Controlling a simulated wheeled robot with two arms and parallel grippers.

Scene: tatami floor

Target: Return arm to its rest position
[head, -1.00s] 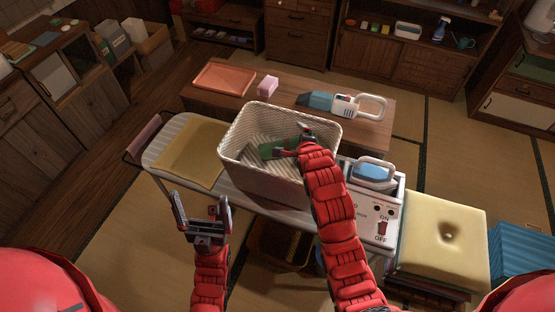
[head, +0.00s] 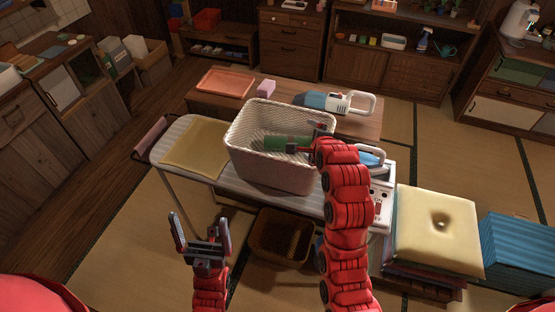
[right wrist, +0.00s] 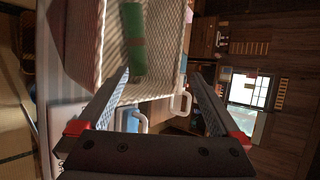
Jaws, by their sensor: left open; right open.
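My right gripper (head: 308,147) is at the right rim of the white woven basket (head: 265,172) in the head view, partly hidden by my own arm. In the right wrist view its jaws (right wrist: 158,88) are apart with nothing held between them. A green cylindrical object (head: 285,143) lies inside the basket; it also shows in the right wrist view (right wrist: 134,45), beyond the fingertips. My left gripper (head: 203,240) is open and empty, its fingers pointing up, in front of the ironing board (head: 210,188) and apart from it.
The basket stands on the ironing board beside a folded tan cloth (head: 193,142). An iron (head: 372,159) is right of my right arm. A handheld vacuum (head: 335,102) and orange tray (head: 225,83) lie on the low table behind. A brown bin (head: 282,240) and yellow cushion (head: 438,225) are near.

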